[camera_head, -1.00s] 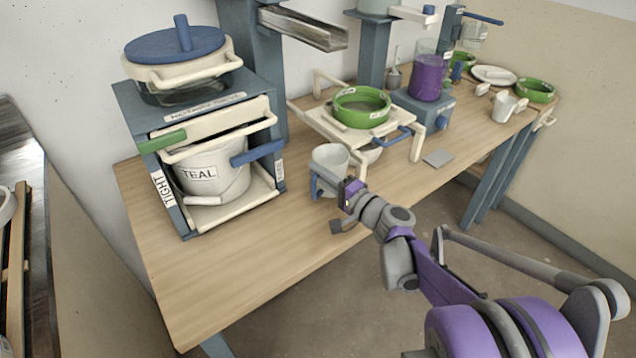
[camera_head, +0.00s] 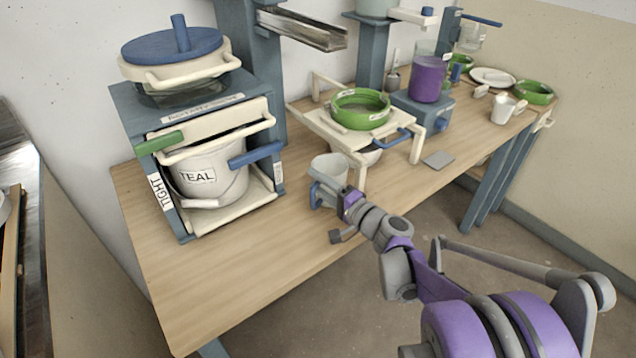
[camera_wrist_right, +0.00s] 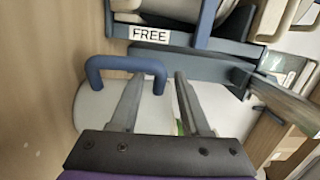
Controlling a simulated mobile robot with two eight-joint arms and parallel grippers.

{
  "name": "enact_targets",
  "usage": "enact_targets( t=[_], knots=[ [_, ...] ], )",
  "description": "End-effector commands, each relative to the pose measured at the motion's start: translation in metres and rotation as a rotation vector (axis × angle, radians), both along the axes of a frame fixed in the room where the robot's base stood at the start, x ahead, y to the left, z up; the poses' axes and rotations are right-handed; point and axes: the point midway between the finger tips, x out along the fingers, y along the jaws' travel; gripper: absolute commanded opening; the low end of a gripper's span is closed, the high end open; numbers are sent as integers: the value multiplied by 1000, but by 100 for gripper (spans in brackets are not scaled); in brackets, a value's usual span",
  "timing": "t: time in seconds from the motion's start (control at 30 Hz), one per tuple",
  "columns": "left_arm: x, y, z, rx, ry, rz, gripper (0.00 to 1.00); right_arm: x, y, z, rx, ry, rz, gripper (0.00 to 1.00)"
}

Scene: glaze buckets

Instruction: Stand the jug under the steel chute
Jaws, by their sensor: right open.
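The jug (camera_head: 328,168) is a pale cup with a blue handle, upright near the front edge of the table. Its blue handle (camera_wrist_right: 126,64) and pale body (camera_wrist_right: 92,112) show in the right wrist view, partly hidden by my fingers. My right gripper (camera_head: 322,204) is at the handle side of the jug. In the wrist view my right gripper (camera_wrist_right: 158,78) is open, with one post of the handle appearing between its fingers; contact is unclear. The steel chute (camera_head: 303,28) sticks out from a blue post at the back, above and behind the jug. My left gripper is out of view.
A blue cabinet (camera_head: 163,196) with a TEAL bucket (camera_head: 210,178) stands left of the jug. A cream rack (camera_head: 330,128) with a green-rimmed sieve (camera_head: 360,108) stands close behind to the right. The wooden tabletop (camera_head: 235,262) is clear at the front left.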

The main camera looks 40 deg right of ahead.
Motion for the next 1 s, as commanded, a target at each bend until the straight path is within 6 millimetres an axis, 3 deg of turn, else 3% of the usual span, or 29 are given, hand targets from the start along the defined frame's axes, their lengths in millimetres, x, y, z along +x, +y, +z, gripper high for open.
enact_targets(
  t=[0.17, 0.4, 0.6, 0.77, 1.0],
  knots=[
    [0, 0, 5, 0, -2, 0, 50, -19, -3, 3, 0, -1, -2, 46],
    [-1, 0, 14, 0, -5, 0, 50, -71, -9, 3, -2, -1, -4, 46],
    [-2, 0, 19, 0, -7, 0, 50, -105, -14, 1, -2, 0, -4, 46],
    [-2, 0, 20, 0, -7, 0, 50, -118, -14, 0, 0, 0, -2, 46],
    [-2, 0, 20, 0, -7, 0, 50, -120, -14, 0, 1, 0, 1, 46]
  ],
)
